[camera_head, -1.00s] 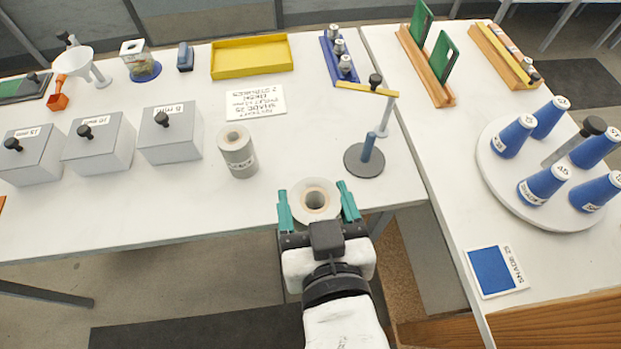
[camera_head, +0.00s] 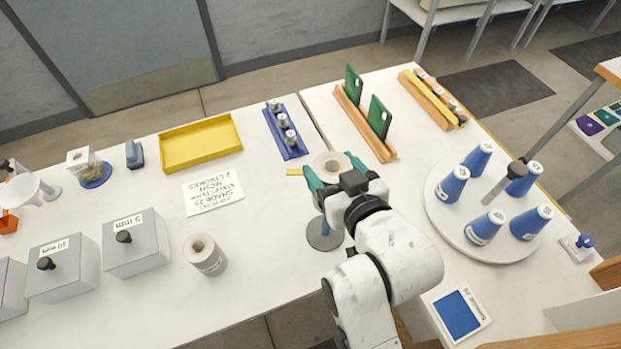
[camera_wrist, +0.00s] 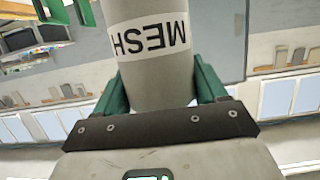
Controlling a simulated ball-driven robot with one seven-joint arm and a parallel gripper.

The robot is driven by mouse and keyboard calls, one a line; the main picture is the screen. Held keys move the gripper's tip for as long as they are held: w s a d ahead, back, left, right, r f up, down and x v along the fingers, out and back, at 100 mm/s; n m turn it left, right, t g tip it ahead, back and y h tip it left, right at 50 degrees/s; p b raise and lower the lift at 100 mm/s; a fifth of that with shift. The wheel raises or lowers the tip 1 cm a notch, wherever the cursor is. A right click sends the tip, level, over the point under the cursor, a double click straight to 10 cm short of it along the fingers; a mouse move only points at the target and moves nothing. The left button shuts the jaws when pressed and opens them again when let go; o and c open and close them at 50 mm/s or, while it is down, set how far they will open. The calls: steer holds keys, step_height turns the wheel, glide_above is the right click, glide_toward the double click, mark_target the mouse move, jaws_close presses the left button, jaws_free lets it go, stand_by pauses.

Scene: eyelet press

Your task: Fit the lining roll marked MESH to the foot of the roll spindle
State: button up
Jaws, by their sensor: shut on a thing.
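The MESH lining roll (camera_wrist: 155,75) fills the middle of the wrist view, its label upside down there. My gripper (camera_head: 335,173) is shut on it, a green finger on each side. In the head view the roll (camera_head: 331,160) shows its open top end and is held up off the table. The roll spindle's dark round foot (camera_head: 318,240) stands on the table below my gripper, with part of its blue-grey post (camera_head: 325,226) showing. My gripper and arm hide the rest of the spindle. I cannot tell whether the roll is lined up with the post.
A yellow bar end (camera_head: 294,172) shows just left of my gripper. Another grey roll (camera_head: 205,254) stands to the left near lidded boxes (camera_head: 136,245). A blue rack (camera_head: 287,140) and a wooden rack with green cards (camera_head: 362,122) are behind. A turntable of blue cones (camera_head: 447,205) is right.

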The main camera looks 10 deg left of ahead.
steer(key=shift+f, duration=0.1)
stand_by(0.3)
step_height(320, 180, down, 6)
steer(key=b, duration=0.4)
steer(key=shift+r, duration=0.2)
steer(key=shift+p, duration=0.45)
stand_by(1.7)
steer(key=shift+f, duration=0.4)
stand_by(2.2)
steer(key=shift+f+b, duration=0.95)
steer(key=shift+f, duration=0.8)
